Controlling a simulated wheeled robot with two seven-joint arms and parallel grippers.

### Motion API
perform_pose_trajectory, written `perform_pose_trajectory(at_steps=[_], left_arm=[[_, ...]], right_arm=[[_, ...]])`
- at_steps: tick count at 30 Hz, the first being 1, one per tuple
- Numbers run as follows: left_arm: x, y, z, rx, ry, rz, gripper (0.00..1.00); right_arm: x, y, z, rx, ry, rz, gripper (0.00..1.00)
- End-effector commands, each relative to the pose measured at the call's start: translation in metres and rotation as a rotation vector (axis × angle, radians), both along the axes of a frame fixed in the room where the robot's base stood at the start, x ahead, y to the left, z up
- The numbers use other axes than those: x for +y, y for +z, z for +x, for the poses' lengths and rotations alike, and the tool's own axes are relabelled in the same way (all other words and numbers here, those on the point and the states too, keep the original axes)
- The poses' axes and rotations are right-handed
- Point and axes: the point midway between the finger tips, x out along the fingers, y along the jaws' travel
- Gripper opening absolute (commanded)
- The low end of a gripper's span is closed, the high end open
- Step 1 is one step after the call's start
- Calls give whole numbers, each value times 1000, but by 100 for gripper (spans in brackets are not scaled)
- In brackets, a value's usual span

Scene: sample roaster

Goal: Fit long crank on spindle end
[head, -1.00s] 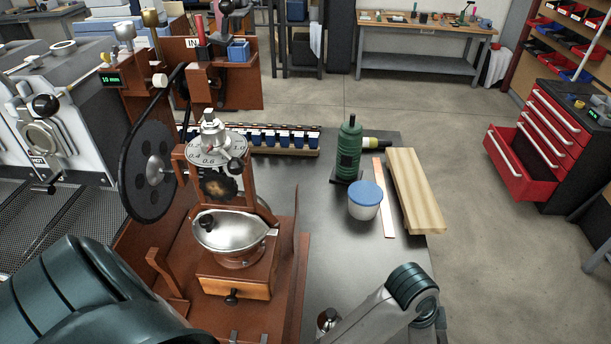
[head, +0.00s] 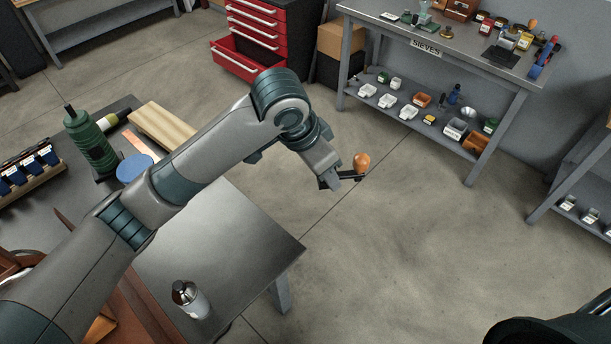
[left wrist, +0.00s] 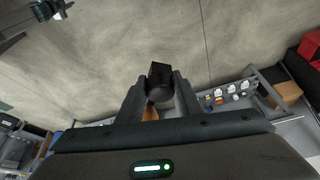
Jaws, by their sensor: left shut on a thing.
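My left gripper (head: 343,178) reaches in from the left and is shut on the crank. It holds it in the air over the open floor, past the table's right corner. The crank shows a dark arm and a round orange-brown wooden knob (head: 362,161). In the left wrist view the fingers (left wrist: 160,98) clamp a black end piece (left wrist: 160,80), and a bit of the knob (left wrist: 150,113) shows behind it. The spindle end is not in view. A grey part at the left wrist view's top left may be my right gripper (left wrist: 50,10); its fingers are unclear.
A sieves bench (head: 440,65) stands behind. Open floor (head: 420,240) surrounds the gripper.

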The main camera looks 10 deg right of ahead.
Motion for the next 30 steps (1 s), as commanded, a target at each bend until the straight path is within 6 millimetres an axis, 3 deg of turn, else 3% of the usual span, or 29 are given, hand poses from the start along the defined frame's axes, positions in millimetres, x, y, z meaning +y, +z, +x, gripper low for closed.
perform_pose_trajectory(at_steps=[7,14,20,30], left_arm=[[15,5,-9,-11,33,5,0],[66,-6,-3,-9,172,1,0],[123,-10,12,-9,348,-1,0],[249,-1,39,-10,796,-4,0]], right_arm=[[0,0,0,0,0,0,31],[0,0,0,0,0,0,31],[0,0,0,-1,0,0,31],[1,-9,0,-1,0,1,31]])
